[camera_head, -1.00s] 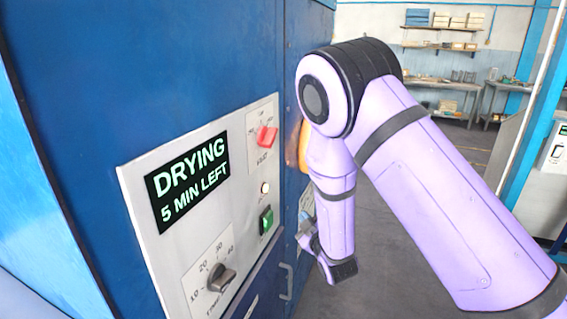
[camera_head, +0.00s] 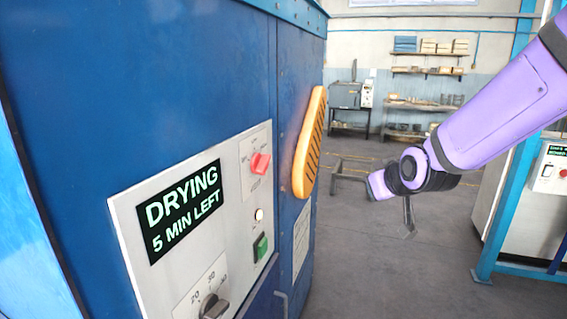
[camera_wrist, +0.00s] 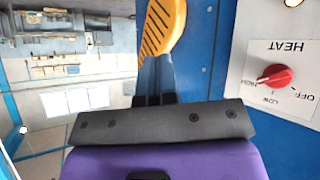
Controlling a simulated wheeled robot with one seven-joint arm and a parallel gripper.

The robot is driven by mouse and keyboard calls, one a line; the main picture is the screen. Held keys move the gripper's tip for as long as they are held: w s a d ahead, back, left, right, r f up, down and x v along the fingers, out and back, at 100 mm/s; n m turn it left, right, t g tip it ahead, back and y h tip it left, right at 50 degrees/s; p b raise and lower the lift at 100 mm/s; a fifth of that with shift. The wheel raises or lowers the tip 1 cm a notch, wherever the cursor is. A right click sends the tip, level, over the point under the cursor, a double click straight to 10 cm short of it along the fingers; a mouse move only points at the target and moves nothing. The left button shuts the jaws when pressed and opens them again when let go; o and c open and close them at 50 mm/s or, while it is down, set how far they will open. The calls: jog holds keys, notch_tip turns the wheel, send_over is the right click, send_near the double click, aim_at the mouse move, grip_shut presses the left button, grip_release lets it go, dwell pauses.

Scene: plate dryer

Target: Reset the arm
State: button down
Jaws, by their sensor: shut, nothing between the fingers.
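My arm reaches in from the right in the head view, raised clear of the blue dryer cabinet (camera_head: 130,90). My gripper (camera_wrist: 156,62) shows in the wrist view with its dark fingers together and nothing between them. In that view an orange slotted handle (camera_wrist: 162,28) lies beyond the fingertips; no contact can be made out. The same handle shows in the head view (camera_head: 310,145) on the cabinet's right face. In the head view my gripper's fingers cannot be made out clearly at the arm's far end.
The control panel (camera_head: 150,275) reads "DRYING 5 MIN LEFT". It has a red heat knob (camera_head: 260,163), a green switch (camera_head: 260,247) and a dark timer knob (camera_head: 213,306). A blue post (camera_head: 510,190) and a white cabinet stand at right. The floor between is open.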

jog(key=s+d+r+m+g, duration=0.1)
jog(key=s+d+r+g, duration=0.1)
jog(key=s, duration=0.7)
jog(key=s+d+r+m+g+h, duration=0.1)
jog(key=s+d+r+m, duration=0.1)
jog(key=s, duration=0.7)
jog(key=s+d+r+m+g+h, duration=0.1)
jog(key=s+d, duration=0.4)
jog(key=s, duration=0.5)
notch_tip(320, 180, up, 3)
jog(key=shift+d+f+g, duration=0.1)
jog(key=shift+d+g, duration=0.2)
jog(key=shift+g, duration=0.5)
